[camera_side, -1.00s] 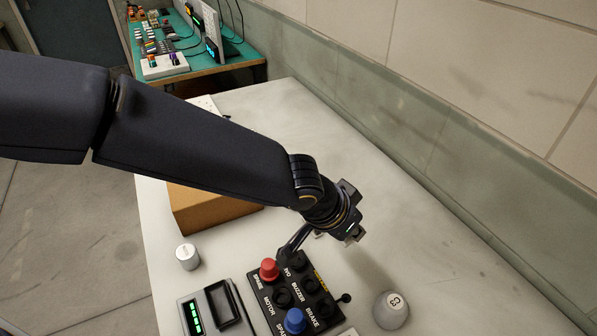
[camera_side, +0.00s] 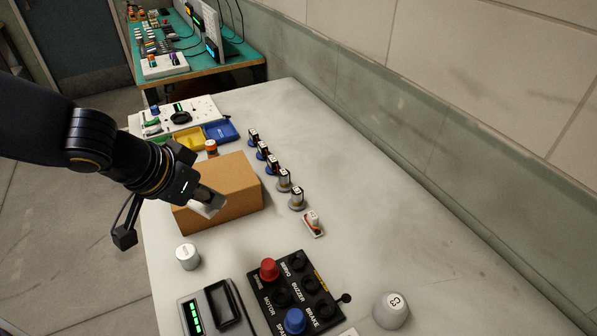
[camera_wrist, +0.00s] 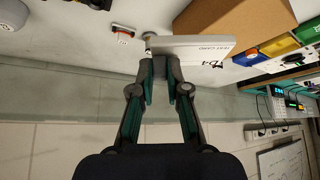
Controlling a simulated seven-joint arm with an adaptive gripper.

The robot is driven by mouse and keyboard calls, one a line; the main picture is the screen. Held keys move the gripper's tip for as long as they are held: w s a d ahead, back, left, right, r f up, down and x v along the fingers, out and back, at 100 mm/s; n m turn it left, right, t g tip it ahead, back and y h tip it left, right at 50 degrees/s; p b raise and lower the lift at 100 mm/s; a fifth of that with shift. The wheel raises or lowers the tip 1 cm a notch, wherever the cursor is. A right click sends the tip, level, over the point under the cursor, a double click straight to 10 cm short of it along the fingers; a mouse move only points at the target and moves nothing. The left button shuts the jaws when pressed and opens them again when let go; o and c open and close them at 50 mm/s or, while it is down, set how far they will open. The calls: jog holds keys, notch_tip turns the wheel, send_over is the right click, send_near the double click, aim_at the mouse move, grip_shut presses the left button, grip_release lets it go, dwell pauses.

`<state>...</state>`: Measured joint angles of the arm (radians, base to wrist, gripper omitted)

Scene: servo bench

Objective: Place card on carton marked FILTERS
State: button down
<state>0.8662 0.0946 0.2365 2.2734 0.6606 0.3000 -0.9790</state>
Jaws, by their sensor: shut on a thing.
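My gripper (camera_side: 201,190) is shut on a white card (camera_side: 209,206), in front of the left part of a brown carton (camera_side: 232,187) in the side view. In the wrist view the fingertips (camera_wrist: 160,63) pinch the card (camera_wrist: 190,44) near one end; it reads "TEST CARD" with a large, partly unclear code. The carton also shows beyond the card in the wrist view (camera_wrist: 225,18). No FILTERS marking is readable on its visible faces. I cannot tell whether the card touches the carton.
Several small capped cylinders (camera_side: 284,180) stand in a row right of the carton. Coloured trays (camera_side: 222,131) lie behind it. A white cylinder (camera_side: 188,257) and a black button panel (camera_side: 296,291) are in front. The bench's right side is clear.

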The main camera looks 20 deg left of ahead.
jog(key=a+r+n+y, duration=0.15)
jog(key=a+r, duration=0.35)
jog(key=a, duration=0.5)
jog(key=n, duration=0.1)
send_over(226, 175)
jog(key=s, duration=0.3)
notch_tip(226, 175, down, 9)
jog(key=shift+s+a+r, duration=0.1)
jog(key=shift+s, duration=0.05)
jog(key=shift+f, duration=0.2)
jog(key=shift+w+f, duration=0.2)
jog(key=shift+f, duration=0.7)
jog(key=shift+w+f, duration=0.2)
jog(key=shift+f, duration=0.7)
jog(key=shift+f, duration=0.2)
jog(key=c, duration=1.2)
grip_release()
jog(key=shift+o, duration=0.2)
